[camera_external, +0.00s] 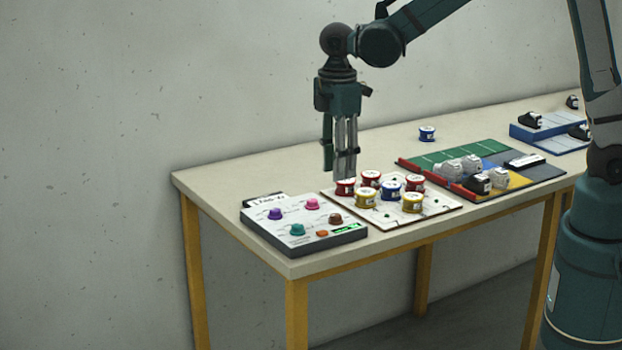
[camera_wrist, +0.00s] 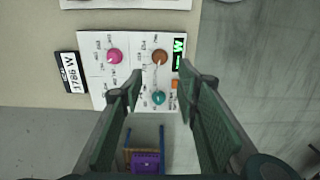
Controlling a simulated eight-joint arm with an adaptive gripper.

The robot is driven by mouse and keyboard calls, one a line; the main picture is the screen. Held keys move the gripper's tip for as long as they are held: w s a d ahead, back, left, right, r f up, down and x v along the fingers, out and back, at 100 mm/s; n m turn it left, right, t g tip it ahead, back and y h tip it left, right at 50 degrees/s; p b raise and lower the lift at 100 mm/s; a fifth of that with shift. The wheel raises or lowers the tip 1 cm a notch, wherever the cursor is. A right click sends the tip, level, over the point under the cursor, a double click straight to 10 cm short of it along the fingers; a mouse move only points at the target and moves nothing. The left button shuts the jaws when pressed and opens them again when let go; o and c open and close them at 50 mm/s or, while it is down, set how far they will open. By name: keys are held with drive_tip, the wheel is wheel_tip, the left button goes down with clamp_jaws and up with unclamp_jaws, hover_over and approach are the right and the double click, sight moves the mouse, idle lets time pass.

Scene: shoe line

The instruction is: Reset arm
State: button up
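My gripper (camera_external: 342,165) hangs pointing down above the table, near the gap between the control panel and the white board. In the wrist view its two green fingers (camera_wrist: 158,85) are well apart with nothing between the tips. The grey-white control panel (camera_external: 290,222) lies below, with purple, pink, teal and brown knobs and an orange button. The wrist view shows the pink knob (camera_wrist: 115,56), brown knob (camera_wrist: 160,57) and teal knob (camera_wrist: 158,98); the purple knob is hidden there.
The white board (camera_external: 440,207) carries several red, yellow and blue spools. A coloured tray (camera_external: 430,157) holds white and black pieces. A lone blue spool (camera_external: 427,133) stands behind. A small purple-and-blue object (camera_wrist: 145,160) shows low in the wrist view.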

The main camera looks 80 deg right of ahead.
drive_tip(key=shift+r, duration=0.4)
idle(0.3)
drive_tip(key=s+r+m+t, duration=0.3)
drive_tip(key=s+r+m, duration=0.1)
drive_tip(key=s+r, duration=0.6)
drive_tip(key=s+d+r+m+t, duration=0.1)
drive_tip(key=s+m+t, duration=0.3)
drive_tip(key=s, duration=1.3)
drive_tip(key=shift+s+m, duration=0.15)
drive_tip(key=shift+m, duration=0.35)
drive_tip(key=shift+d, duration=0.1)
